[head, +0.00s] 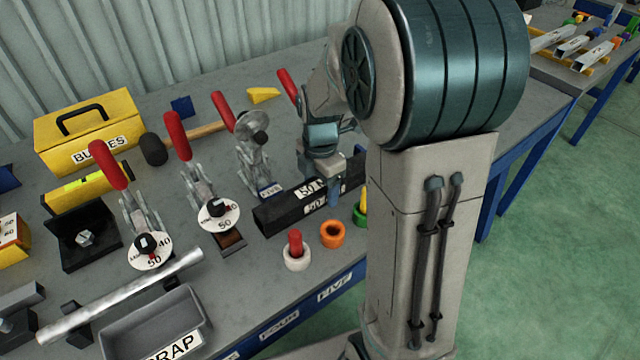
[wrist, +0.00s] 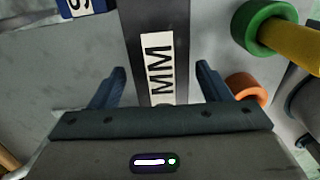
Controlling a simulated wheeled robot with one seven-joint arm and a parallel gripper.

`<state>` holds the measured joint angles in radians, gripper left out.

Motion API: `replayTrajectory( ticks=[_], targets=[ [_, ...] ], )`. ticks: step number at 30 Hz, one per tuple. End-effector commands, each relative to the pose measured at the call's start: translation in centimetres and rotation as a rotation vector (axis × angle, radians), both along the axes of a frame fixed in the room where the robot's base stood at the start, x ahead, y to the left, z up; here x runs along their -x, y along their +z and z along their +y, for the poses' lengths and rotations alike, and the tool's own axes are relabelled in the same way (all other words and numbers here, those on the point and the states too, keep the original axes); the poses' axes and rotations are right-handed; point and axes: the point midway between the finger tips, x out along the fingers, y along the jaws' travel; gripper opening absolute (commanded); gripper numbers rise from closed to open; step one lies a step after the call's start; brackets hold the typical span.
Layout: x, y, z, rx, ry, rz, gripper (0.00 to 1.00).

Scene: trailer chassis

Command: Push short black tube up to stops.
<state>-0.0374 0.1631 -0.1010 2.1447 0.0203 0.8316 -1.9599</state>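The short black tube (head: 284,212) lies on the workbench, with white labels on its top and side. In the wrist view the tube (wrist: 150,15) runs between the two fingers of my gripper (wrist: 160,82), its "MM" label facing the camera. The fingers are open, with a gap on each side of the tube. In the head view my gripper (head: 330,185) is over the right part of the tube, one finger showing in front of its near side. My arm hides the tube's right end. I cannot clearly make out the stops.
Toggle clamps with red handles (head: 178,136) stand behind and left of the tube. Red-and-white (head: 297,258), orange (head: 332,234) and green (head: 360,216) round pieces stand near the front edge. A grey scrap bin (head: 150,325) and silver tube (head: 120,295) are at front left.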

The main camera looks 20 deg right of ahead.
Motion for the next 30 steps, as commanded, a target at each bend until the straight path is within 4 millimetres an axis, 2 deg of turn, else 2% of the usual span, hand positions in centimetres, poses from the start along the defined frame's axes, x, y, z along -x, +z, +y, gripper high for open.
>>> replayTrajectory(
  ticks=[8,11,22,27,30],
  targets=[
    [0.0,0.7,0.2,-0.001,0.003,-0.001,0.71],
    [0.0,2.2,0.2,-0.001,0.002,-0.003,0.71],
    [0.0,10.5,0.1,0.0,0.001,-0.003,0.71],
    [0.0,12.8,0.1,0.001,0.0,-0.001,0.71],
    [0.0,13.5,0.1,0.0,0.0,0.0,0.71]
  ],
)
